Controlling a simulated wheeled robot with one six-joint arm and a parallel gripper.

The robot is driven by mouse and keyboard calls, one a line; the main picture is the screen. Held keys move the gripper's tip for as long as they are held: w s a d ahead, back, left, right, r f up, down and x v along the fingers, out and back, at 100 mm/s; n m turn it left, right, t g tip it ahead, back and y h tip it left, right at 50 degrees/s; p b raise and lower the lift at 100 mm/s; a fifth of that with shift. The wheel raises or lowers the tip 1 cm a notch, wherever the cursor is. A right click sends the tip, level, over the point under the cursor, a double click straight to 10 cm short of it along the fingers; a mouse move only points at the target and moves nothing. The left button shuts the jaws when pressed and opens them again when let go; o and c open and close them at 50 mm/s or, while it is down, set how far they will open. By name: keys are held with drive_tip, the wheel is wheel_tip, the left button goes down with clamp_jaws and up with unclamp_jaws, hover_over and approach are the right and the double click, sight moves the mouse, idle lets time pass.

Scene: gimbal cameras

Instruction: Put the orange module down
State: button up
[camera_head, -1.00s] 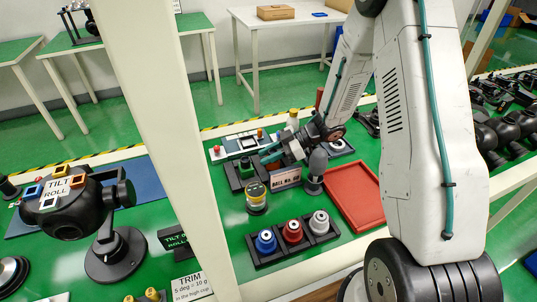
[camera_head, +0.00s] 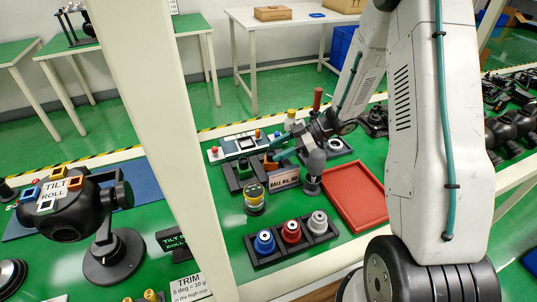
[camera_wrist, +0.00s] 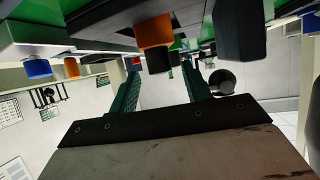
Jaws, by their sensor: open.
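The orange module (camera_head: 270,163) shows small in the head view, at the dark holder (camera_head: 240,175) behind the sign that reads as a ball number. In the wrist view an orange block with a dark end (camera_wrist: 154,34) sits just beyond and between my fingertips. My gripper (camera_head: 282,150) is open, with its green fingers pointing toward the holder. In the wrist view the two fingers of my gripper (camera_wrist: 160,74) are spread apart with nothing held between them. How the module's base seats in the holder is hidden.
A grey rounded post (camera_head: 314,170) stands close to my wrist. A yellow-topped jar (camera_head: 254,197) and a rack with blue, red and grey knobs (camera_head: 272,258) stand in front. A red tray (camera_head: 354,193) lies to the right. A pale panel with buttons (camera_head: 233,143) lies behind the holder.

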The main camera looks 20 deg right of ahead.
drive_tip(key=v, duration=0.7)
drive_tip(key=shift+d, duration=0.25)
drive_tip(key=shift+r, duration=0.1)
